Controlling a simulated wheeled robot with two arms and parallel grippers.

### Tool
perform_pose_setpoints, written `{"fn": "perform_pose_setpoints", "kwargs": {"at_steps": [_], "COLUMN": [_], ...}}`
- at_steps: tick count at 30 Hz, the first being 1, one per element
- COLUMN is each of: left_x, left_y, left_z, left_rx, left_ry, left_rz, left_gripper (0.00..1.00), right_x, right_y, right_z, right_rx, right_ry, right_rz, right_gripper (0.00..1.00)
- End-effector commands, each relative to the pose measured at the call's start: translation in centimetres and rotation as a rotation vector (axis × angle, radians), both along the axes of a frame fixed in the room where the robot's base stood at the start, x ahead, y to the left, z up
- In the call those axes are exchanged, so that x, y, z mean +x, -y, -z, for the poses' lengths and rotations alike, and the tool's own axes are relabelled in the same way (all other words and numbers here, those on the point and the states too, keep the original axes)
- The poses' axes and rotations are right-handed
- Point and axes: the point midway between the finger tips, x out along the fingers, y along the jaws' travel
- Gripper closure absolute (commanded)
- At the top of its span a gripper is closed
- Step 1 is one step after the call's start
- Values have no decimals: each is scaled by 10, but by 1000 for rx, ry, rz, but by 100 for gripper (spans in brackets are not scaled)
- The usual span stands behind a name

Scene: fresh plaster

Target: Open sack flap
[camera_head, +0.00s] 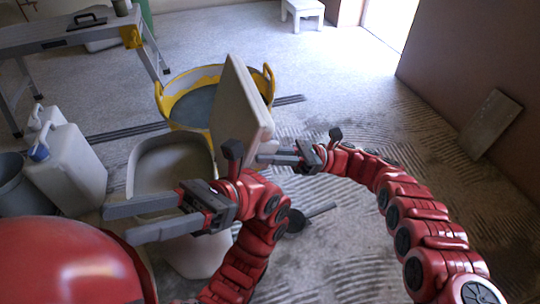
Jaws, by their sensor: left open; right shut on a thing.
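A pale, flat, block-like thing (237,105), which looks like the sack, stands tilted on edge in the middle of the view. No separate flap can be made out on it. My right gripper (268,158) is shut on its lower right edge. My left gripper (148,218) is open and empty, its fingers pointing left, in front of a grey-beige tub and apart from the sack.
The open tub (160,160) stands below and left of the sack. A yellow-rimmed bucket (175,98) is behind. White jugs (70,165) stand at left, near a work platform (60,37). A board (490,124) leans on the right wall. A dark tool lies on the floor.

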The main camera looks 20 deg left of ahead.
Motion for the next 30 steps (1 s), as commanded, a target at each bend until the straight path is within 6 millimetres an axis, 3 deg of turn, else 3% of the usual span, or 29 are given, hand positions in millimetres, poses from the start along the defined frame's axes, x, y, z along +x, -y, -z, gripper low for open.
{"fn": "perform_pose_setpoints", "kwargs": {"at_steps": [15,16,20,30], "left_x": [-6,-6,-6,-5], "left_y": [-5,-5,-5,-4], "left_z": [1,1,1,0], "left_rx": [-23,-22,-22,-19], "left_ry": [37,37,37,29], "left_rz": [21,20,20,16], "left_gripper": [50,50,50,50], "right_x": [0,0,0,0], "right_y": [0,0,0,0], "right_z": [2,2,1,1], "right_rx": [9,9,10,10], "right_ry": [-8,-8,-7,-7], "right_rz": [3,3,2,1], "right_gripper": [100,78,54,52]}}
